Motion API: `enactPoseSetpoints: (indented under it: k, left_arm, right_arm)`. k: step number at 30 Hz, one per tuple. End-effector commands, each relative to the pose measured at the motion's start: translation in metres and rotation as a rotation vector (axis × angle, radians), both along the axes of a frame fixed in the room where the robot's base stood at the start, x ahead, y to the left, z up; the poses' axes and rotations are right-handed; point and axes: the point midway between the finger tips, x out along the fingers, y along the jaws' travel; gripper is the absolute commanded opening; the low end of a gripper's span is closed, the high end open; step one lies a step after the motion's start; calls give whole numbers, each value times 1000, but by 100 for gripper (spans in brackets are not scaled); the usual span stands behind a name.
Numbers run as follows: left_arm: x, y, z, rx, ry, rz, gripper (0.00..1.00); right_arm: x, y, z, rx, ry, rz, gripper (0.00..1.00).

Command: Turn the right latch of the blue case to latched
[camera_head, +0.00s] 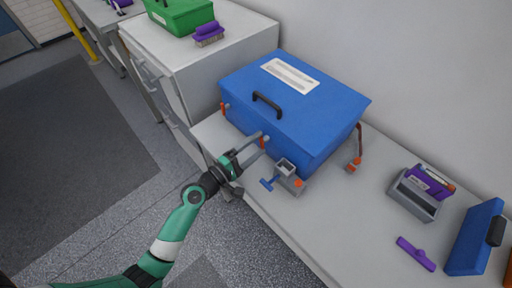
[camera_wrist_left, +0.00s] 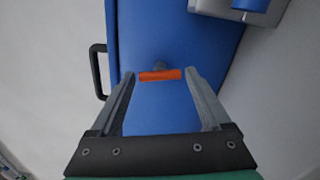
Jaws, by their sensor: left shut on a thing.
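The blue case (camera_head: 300,105) stands shut on the light worktop, with a black handle (camera_head: 267,103) and a white label on its lid. Its front has a left orange latch (camera_head: 223,108) and a right orange latch (camera_head: 263,142). My left gripper (camera_head: 264,139) is at the right latch. In the left wrist view, the right latch (camera_wrist_left: 160,75) is a short orange bar spanning the gap between the fingertips. The left gripper is shut on this bar across its ends. My right gripper is out of view.
A grey fixture (camera_head: 286,168) with a blue T-handle (camera_head: 268,184) stands close to the case's front right. A grey holder (camera_head: 412,198), a purple tool (camera_head: 416,254) and a blue box (camera_head: 475,238) lie further right. A green case (camera_head: 180,15) sits on the white cabinet.

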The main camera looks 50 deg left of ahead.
Motion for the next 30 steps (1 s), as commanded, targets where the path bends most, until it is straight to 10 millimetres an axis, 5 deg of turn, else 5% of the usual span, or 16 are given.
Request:
enactPoseSetpoints:
  k: [12, 29, 30]
  left_arm:
    - [0, 0, 0, 205, -3, 0, 25]
    - [0, 0, 1, 235, -3, 0, 25]
    - [0, 0, 1, 235, -3, 0, 88]
  right_arm:
    - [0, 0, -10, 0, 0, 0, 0]
    - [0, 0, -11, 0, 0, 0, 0]
    - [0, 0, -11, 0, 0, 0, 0]
